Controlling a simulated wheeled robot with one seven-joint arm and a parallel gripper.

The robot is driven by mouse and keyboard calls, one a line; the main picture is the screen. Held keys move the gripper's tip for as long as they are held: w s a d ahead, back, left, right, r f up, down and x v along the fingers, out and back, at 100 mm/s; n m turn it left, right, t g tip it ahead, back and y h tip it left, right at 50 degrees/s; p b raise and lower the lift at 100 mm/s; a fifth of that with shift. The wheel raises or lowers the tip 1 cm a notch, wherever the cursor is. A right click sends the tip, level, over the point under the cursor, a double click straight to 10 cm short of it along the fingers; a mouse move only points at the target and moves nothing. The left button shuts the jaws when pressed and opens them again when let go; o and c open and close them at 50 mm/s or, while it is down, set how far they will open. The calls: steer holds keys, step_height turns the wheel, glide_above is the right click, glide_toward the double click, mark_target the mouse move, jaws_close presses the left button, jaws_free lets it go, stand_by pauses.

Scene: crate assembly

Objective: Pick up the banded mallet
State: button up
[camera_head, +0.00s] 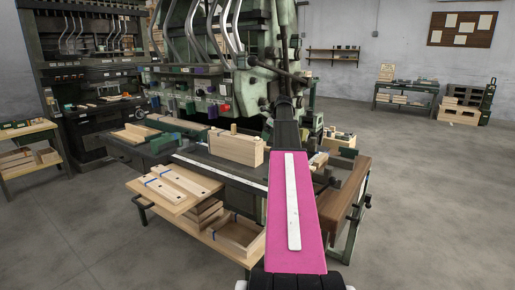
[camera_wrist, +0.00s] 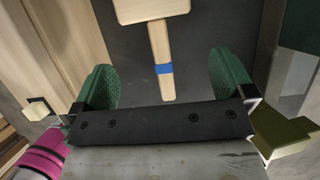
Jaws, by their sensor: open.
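The banded mallet (camera_wrist: 158,45) shows in the wrist view as pale wood, with a block head at the top edge and a handle pointing down toward me. A blue band (camera_wrist: 164,69) circles the handle near its lower end. My gripper (camera_wrist: 165,80) is open, with one green finger on each side of the banded handle end. The fingers look apart from the handle; I cannot tell the height between them. The top of the head is cut off by the frame. I cannot make out the mallet for certain in the head view, where my arm hides my gripper.
In the wrist view, a large pale wooden piece (camera_wrist: 62,35) stands left of the mallet over a dark surface. In the head view, a wooden block (camera_head: 232,149) stands on the bench, and blue-marked boards (camera_head: 183,181) lie at the front left. Open floor lies right.

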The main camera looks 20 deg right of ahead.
mark_target(265, 146)
steer(key=x, duration=0.9)
steer(key=shift+s+a, duration=0.1)
steer(key=shift+c, duration=0.3)
steer(key=c, duration=0.7)
